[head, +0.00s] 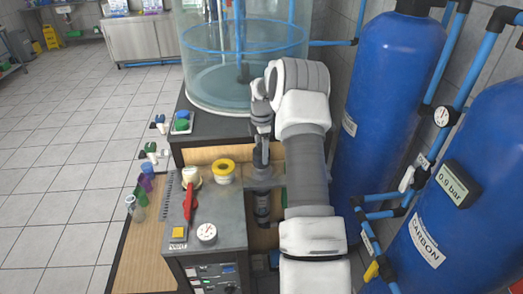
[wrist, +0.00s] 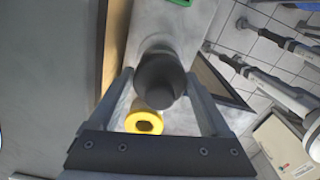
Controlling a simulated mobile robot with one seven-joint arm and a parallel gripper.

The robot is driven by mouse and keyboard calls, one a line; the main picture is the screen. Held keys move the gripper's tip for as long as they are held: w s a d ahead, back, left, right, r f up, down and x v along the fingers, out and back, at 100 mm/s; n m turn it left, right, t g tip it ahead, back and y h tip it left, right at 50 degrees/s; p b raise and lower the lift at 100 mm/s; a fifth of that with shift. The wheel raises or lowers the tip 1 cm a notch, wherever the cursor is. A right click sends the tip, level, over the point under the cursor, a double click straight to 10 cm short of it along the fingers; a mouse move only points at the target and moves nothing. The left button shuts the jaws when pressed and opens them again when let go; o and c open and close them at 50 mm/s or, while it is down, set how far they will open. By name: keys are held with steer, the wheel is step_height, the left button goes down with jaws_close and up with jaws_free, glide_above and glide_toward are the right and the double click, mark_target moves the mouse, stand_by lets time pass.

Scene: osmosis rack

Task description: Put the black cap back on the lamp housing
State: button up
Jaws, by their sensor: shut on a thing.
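My gripper (head: 261,148) hangs pointing down beside the grey bench, left of my arm. In the wrist view the black cap (wrist: 160,78), a dark round piece, sits between the two finger tips, and the gripper is shut on it. In the head view the cap is too small and dark to tell from the fingers. A dark grey upright cylinder, which looks like the lamp housing (head: 263,208), stands below my gripper at the bench's right side. My arm partly hides this area. I cannot tell whether cap and housing touch.
A clear water tank (head: 245,65) stands behind. Blue tanks (head: 390,90) and pipes crowd the right. Open floor (head: 60,170) lies left.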

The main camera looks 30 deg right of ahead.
steer(key=shift+f+b, duration=0.3)
steer(key=shift+f, duration=0.4)
steer(key=shift+f, duration=0.1)
steer(key=shift+f, duration=0.25)
steer(key=o, duration=1.3)
steer(key=shift+r, duration=0.15)
steer(key=shift+r+p, duration=2.35)
steer(key=shift+r, duration=2.1)
